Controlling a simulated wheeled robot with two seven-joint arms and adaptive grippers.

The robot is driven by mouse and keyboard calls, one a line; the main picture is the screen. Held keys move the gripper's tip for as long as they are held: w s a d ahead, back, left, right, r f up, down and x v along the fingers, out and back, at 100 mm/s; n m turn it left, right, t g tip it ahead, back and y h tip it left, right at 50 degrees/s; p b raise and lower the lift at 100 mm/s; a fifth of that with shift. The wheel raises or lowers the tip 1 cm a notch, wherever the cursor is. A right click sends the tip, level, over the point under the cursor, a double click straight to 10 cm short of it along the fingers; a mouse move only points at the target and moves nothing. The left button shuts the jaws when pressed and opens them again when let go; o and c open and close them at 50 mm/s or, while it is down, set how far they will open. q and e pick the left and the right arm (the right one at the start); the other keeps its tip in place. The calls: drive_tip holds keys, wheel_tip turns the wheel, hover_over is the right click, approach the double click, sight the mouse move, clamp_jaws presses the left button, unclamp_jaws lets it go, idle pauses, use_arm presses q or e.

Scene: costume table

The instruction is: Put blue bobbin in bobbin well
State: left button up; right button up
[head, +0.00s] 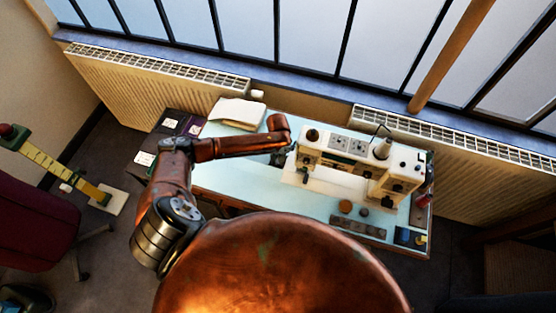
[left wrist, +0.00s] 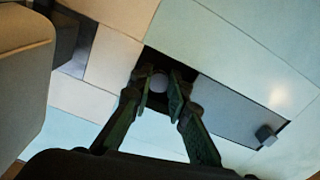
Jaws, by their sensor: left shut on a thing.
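My left gripper (head: 283,158) is at the left end of the white sewing machine (head: 345,145), low over the pale blue table. In the left wrist view, its green fingers (left wrist: 160,88) are shut on a small pale, greyish-blue round thing (left wrist: 159,82), which looks like the bobbin. The fingers hide its sides. Beneath it is a dark opening (left wrist: 156,58), which looks like the bobbin well, beside a grey plate (left wrist: 232,105) with a dark knob (left wrist: 265,134). I cannot tell whether the bobbin is above the opening or partly inside. My right gripper is out of view.
A brown round item (head: 346,207), a dark round item (head: 364,211) and a dark tray (head: 358,227) are at the table's front right. A blue item (head: 403,236) is near the right corner. White papers (head: 237,112) lie at the back left. The table's left-middle surface (head: 225,176) is clear.

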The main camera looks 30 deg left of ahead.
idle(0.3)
use_arm(q)
drive_tip(key=o, duration=0.9)
drive_tip(key=shift+c, duration=0.2)
wheel_tip(320, 180, up, 12)
drive_tip(key=shift+s+f, duration=0.1)
idle(0.4)
